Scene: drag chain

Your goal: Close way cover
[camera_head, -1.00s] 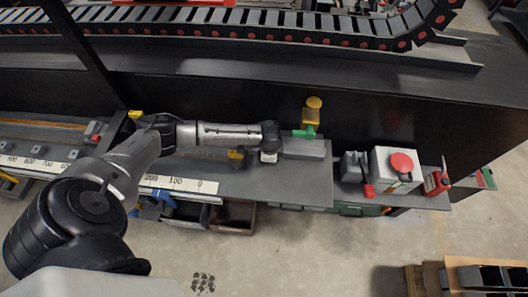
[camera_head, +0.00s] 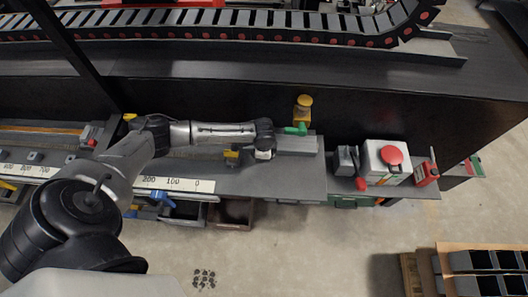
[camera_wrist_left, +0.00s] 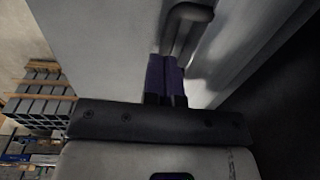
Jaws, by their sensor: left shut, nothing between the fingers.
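My left arm reaches in from the left, and its gripper end (camera_head: 265,153) is beside a low grey block (camera_head: 297,144) on the grey bench, in the head view. I take this block to be the way cover, but cannot be sure. In the left wrist view, my left gripper's dark purple fingers (camera_wrist_left: 165,78) are together, with nothing held. A dark bent handle (camera_wrist_left: 190,15) on a light grey panel (camera_wrist_left: 105,55) is just beyond the fingertips. Whether they touch it cannot be told. My right gripper is not in view.
A yellow knob (camera_head: 304,103) and a green part (camera_head: 296,130) stand behind the block. A white box with a red button (camera_head: 392,155) is to the right. The drag chain (camera_head: 200,28) runs along the back. A white scale (camera_head: 175,184) lines the bench front.

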